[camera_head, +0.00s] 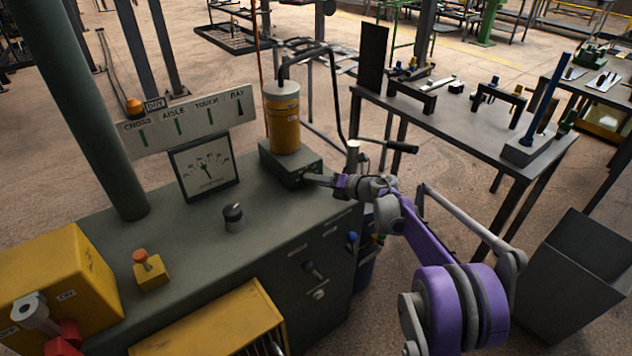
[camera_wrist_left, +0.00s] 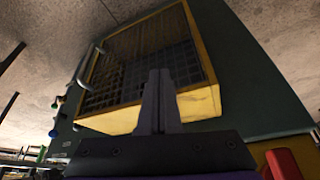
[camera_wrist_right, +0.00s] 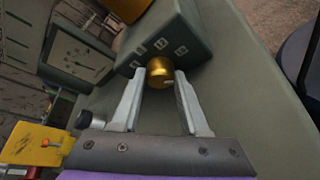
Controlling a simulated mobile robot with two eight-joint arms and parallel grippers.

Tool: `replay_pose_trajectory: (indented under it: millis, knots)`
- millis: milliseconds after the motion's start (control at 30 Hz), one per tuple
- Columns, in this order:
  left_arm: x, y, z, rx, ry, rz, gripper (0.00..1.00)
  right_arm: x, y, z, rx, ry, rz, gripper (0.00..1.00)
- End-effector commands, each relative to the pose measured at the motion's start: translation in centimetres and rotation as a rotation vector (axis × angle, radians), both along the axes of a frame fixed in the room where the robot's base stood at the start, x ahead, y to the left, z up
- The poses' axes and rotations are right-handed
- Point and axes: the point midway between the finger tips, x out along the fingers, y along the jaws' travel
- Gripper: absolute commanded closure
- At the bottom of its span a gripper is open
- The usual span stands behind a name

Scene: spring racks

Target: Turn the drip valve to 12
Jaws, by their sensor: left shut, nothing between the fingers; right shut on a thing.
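The drip valve's brass knob (camera_wrist_right: 160,72) sits on the front face of a grey block (camera_wrist_right: 172,30) under an amber cylinder (camera_head: 283,118). Small pale label plates (camera_wrist_right: 161,43) surround the knob, their numbers too small to read for sure. My right gripper (camera_wrist_right: 160,80) is shut on the knob, one finger on each side. In the head view my right gripper (camera_head: 312,180) reaches the block from the right and hides the knob. My left gripper (camera_wrist_left: 159,76) is shut and empty in front of a yellow-framed mesh opening (camera_wrist_left: 205,103), and is out of the head view.
The grey-green cabinet top carries a dial gauge (camera_head: 205,170), a black knob (camera_head: 233,215), an orange-topped switch (camera_head: 148,268) and a yellow box (camera_head: 58,283). A label board (camera_head: 190,124) stands behind. A bench (camera_head: 460,125) and a grey bin (camera_head: 575,275) stand at the right.

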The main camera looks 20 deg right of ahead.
Motion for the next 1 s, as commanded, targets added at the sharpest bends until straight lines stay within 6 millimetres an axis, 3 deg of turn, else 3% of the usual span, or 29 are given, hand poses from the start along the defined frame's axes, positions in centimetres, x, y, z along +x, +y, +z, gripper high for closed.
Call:
replay_pose_trajectory:
  millis: [767, 800, 833, 1000]
  knots:
    - [0.01, 0.0, -0.39, 0.0, 0.001, 0.0, 1.0, -0.02, -0.01, -0.13, 0.091, 0.034, 0.001, 1.0]
    - [0.01, 0.0, -0.39, 0.0, 0.001, 0.0, 1.0, -0.02, -0.01, -0.13, 0.091, 0.034, 0.001, 0.49]
    - [0.01, 0.0, -0.39, 0.0, 0.001, 0.0, 1.0, -0.02, -0.01, -0.13, 0.091, 0.034, 0.001, 0.43]
    - [0.01, 0.0, -0.39, 0.0, 0.001, 0.0, 1.0, 0.0, -0.02, -0.1, 0.091, 0.033, 0.001, 0.43]
